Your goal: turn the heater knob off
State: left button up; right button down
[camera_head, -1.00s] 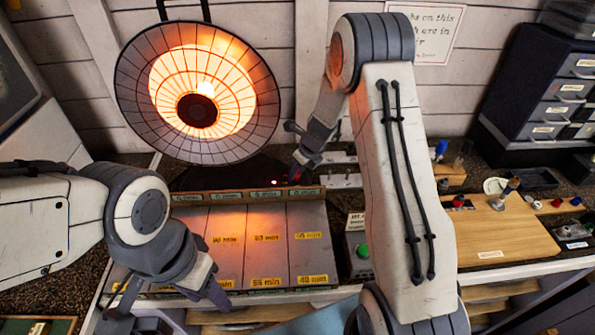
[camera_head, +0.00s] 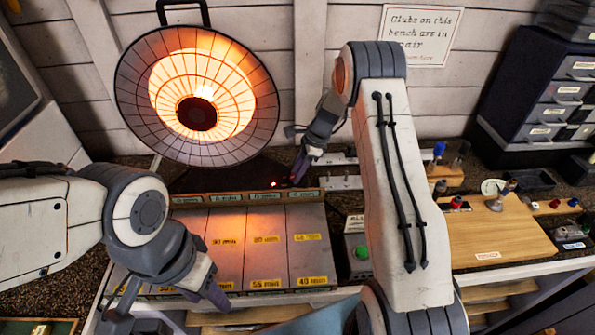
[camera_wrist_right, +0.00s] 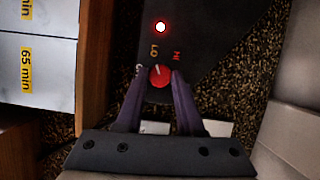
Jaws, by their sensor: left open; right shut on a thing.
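The round red heater knob (camera_wrist_right: 160,78) is on a dark panel in the right wrist view. Its white mark points up, roughly at the LO label. HI is to the right of LO, and a partly hidden label is to the left. A red lamp (camera_wrist_right: 160,27) is lit above. My right gripper (camera_wrist_right: 158,84) is shut on the knob, one finger at each side. In the head view my right gripper (camera_head: 296,178) is at the panel below the heater. The heater (camera_head: 228,128) glows orange. My left gripper (camera_head: 172,304) is open and empty at the front left.
A wooden board (camera_head: 498,238) and dark drawers (camera_head: 553,97) are further right.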

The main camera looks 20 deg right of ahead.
jog(key=n+g, duration=0.1)
jog(key=n, duration=0.3)
jog(key=n+g, duration=0.1)
jog(key=n, duration=0.1)
jog(key=shift+w+f+g+b, duration=0.1)
jog(key=shift+w+g+b, duration=0.15)
jog(key=shift+g+b, duration=0.05)
jog(key=n+g, duration=0.1)
jog(key=n, duration=0.2)
jog(key=n+h+b, duration=0.1)
jog(key=n, duration=0.2)
jog(key=shift+w+a+n+g+h, duration=0.1)
jog(key=shift+w+n+g+h, duration=0.1)
jog(key=shift+n+g+h, duration=0.15)
jog(key=c, duration=0.5)
grip_release()
jog(key=shift+c, duration=0.2)
